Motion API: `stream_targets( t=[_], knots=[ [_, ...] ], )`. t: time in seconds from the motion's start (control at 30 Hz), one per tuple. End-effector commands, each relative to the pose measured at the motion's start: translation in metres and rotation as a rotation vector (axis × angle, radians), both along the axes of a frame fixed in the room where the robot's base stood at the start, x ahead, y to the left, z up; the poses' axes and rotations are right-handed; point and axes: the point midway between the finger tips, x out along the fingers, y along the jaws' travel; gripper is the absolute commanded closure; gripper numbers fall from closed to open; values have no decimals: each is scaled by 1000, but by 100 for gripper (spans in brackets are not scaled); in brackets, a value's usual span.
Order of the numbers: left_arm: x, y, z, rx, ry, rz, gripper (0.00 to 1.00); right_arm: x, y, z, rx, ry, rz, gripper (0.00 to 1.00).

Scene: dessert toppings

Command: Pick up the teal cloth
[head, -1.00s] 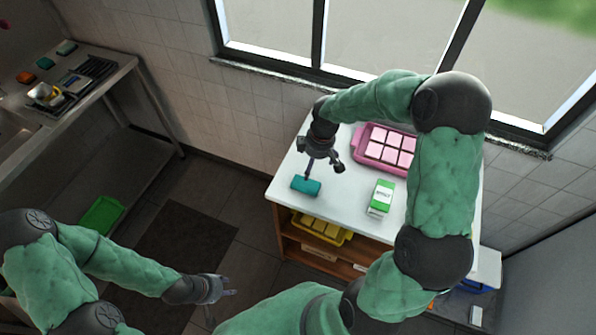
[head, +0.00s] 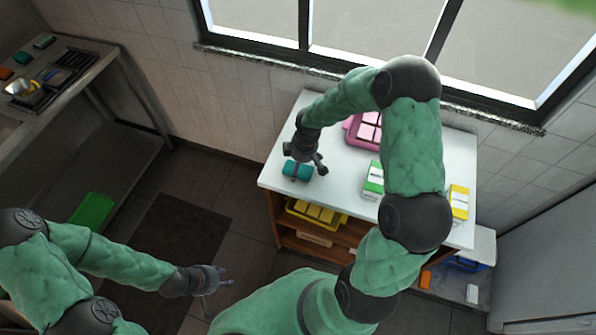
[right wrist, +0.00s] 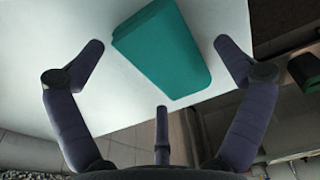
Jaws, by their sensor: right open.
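The teal cloth (head: 304,173) is a small folded block near the left front corner of the white table (head: 440,150). My right gripper (head: 306,168) is just above it, and its fingers partly hide the cloth in the head view. In the right wrist view the cloth (right wrist: 162,48) lies between the open fingers of my right gripper (right wrist: 162,55), apart from both. My left gripper (head: 222,280) is empty over the floor at the lower left, with its fingers apart.
A pink tray (head: 352,124) of pale blocks, a green-and-white carton (head: 373,180) and a yellow carton (head: 459,202) stand on the table. A yellow bin (head: 298,208) sits on the shelf below. A window is behind; a sink counter is at far left.

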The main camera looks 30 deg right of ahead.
Motion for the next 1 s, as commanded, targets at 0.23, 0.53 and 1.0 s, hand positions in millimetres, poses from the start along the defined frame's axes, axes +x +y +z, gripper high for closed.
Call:
stream_targets(
  t=[0.23,0.53,1.0],
  knots=[
    [0,0,-1,0,0,0,60,1,0,-3,0,-3,-1,0],
    [0,0,-1,0,0,0,60,1,0,-3,0,-1,0,54],
    [0,0,3,0,0,0,60,1,0,8,-1,-2,0,54]
  ],
)
